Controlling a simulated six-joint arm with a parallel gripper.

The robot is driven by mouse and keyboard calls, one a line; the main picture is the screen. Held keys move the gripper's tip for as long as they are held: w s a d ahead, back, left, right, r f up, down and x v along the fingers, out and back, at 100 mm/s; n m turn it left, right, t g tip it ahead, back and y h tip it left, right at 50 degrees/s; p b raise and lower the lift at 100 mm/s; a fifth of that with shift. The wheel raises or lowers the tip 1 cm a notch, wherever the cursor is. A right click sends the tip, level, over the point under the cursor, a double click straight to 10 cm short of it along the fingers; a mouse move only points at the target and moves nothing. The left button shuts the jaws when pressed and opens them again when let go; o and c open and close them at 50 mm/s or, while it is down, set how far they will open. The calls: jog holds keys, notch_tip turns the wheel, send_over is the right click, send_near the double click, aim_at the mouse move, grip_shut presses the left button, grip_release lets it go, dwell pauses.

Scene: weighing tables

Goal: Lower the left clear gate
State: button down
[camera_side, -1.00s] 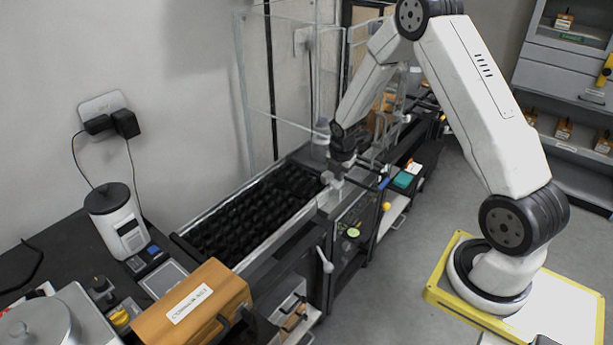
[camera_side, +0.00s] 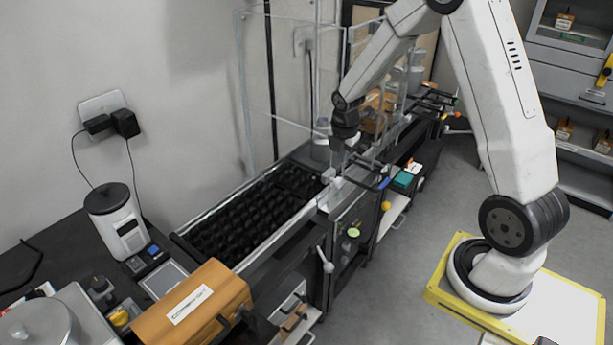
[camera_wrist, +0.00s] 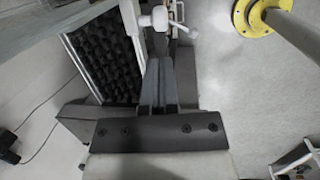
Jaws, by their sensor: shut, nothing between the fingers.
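A tall clear panel (camera_side: 290,75) stands upright at the left, by the wall side of the black-lined trough; it looks like the left gate, but its edges are faint. A second clear panel (camera_side: 358,55) stands behind my arm to its right. My gripper (camera_side: 350,160) is at the trough's far right end, just above a small white fitting (camera_side: 333,178). In the wrist view, my shut, empty fingers (camera_wrist: 159,62) point at a white handle or knob (camera_wrist: 160,18) and appear apart from it. Whether that fitting belongs to the gate I cannot tell.
The black-lined trough (camera_side: 205,212) runs along the wall. An orange box (camera_side: 192,305) and a white device (camera_side: 118,225) stand at the near left. A white lever (camera_side: 324,260) sticks out at the front. Dark rods (camera_side: 372,165) lie close to my gripper. The floor on the right is open.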

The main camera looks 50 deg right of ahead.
notch_tip(320, 180, up, 6)
jog(key=a, duration=0.1)
jog(key=shift+s, duration=0.4)
jog(key=shift+a, duration=0.1)
jog(key=s+a+m+y, duration=0.1)
jog(key=s+a+m, duration=0.5)
jog(key=a+m, duration=0.3)
jog(key=s+a+f+m+t, duration=0.1)
jog(key=s+a+m, duration=0.4)
jog(key=a+m, duration=0.3)
jog(key=shift+s+a+m+y, duration=0.4)
jog(key=shift+a, duration=0.1)
jog(key=shift+w+f, duration=0.1)
